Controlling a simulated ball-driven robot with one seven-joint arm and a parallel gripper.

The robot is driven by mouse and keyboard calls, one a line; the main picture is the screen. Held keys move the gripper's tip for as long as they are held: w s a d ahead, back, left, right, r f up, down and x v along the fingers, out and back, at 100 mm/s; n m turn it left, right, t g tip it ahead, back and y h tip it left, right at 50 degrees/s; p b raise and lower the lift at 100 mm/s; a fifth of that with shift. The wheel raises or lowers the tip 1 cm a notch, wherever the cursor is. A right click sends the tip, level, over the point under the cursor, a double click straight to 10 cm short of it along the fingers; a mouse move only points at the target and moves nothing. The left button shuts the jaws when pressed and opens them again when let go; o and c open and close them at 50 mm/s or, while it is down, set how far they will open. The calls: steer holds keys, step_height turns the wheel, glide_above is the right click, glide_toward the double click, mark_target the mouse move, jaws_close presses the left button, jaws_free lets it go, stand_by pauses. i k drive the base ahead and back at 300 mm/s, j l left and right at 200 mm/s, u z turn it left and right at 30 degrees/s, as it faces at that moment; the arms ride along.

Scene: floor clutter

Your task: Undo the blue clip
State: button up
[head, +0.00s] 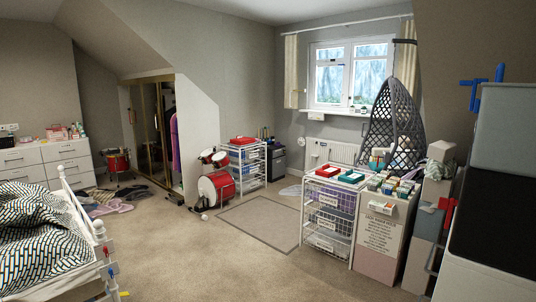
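Two blue things show in the head view, and I cannot tell for sure which is the blue clip. A blue clamp-like piece (475,92) with bars sticking out is at the upper right, by the top edge of a large grey box (505,130). A much smaller blue piece (111,270) is on the white bed frame at the lower left, near a small red piece and a yellow one. It is too small to tell whether it grips the frame. My gripper is not in view.
A bed (35,235) fills the lower left. A wire drawer rack (327,222) and a pale box (378,235) stand at centre right. A red drum set (216,190) is by the far wall. Clothes (108,205) lie near the dresser. Carpet in the middle is clear.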

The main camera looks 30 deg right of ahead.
mark_target(476, 82)
steer(key=i+u, duration=0.25)
steer(key=i, duration=1.45)
steer(key=z, duration=0.9)
steer(key=i+z, duration=0.1)
steer(key=z, duration=0.35)
steer(key=j+z, duration=0.1)
steer(key=z, duration=0.75)
steer(key=j+z, duration=0.1)
steer(key=z, duration=0.35)
steer(key=i+j+u, duration=0.15)
